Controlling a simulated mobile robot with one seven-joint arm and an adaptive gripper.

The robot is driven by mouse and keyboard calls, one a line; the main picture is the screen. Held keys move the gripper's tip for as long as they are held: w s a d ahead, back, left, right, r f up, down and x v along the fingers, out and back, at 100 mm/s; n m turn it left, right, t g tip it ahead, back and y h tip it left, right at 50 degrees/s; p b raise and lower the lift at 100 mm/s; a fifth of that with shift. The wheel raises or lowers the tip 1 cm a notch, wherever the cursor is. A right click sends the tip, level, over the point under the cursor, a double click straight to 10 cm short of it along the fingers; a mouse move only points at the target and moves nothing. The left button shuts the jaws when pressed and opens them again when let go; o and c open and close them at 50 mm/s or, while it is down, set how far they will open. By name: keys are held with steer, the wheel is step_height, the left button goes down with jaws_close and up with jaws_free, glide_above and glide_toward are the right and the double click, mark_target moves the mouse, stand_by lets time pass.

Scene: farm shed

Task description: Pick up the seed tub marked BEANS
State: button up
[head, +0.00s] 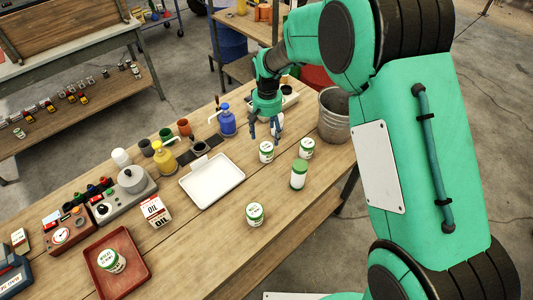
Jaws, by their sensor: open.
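Several small white seed tubs with green-edged labels stand on the wooden bench. One tub (266,153) is just below my gripper (265,134), another tub (307,149) is to its right, and a third tub (255,215) stands nearer the front edge. One more tub (112,261) sits in the red tray (136,283). The label print is too small to read surely, so I cannot tell which is marked BEANS. My gripper points down, open and empty, with its fingertips apart above the first tub; contact cannot be made out.
A taller green-and-white container (299,175) stands right of the nearest tub. A metal bucket (334,115) is behind on the right. A white tray (212,181), yellow pump bottle (164,158), blue pump bottle (227,121) and OIL carton (155,211) stand left. The front bench middle is mostly clear.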

mark_target(267, 147)
steer(key=shift+f, duration=2.35)
steer(key=shift+a+f+b, duration=0.1)
steer(key=shift+f+b, duration=0.7)
steer(key=shift+f, duration=1.8)
steer(key=c, duration=1.4)
steer(key=shift+o, duration=0.2)
steer(key=shift+r, duration=0.15)
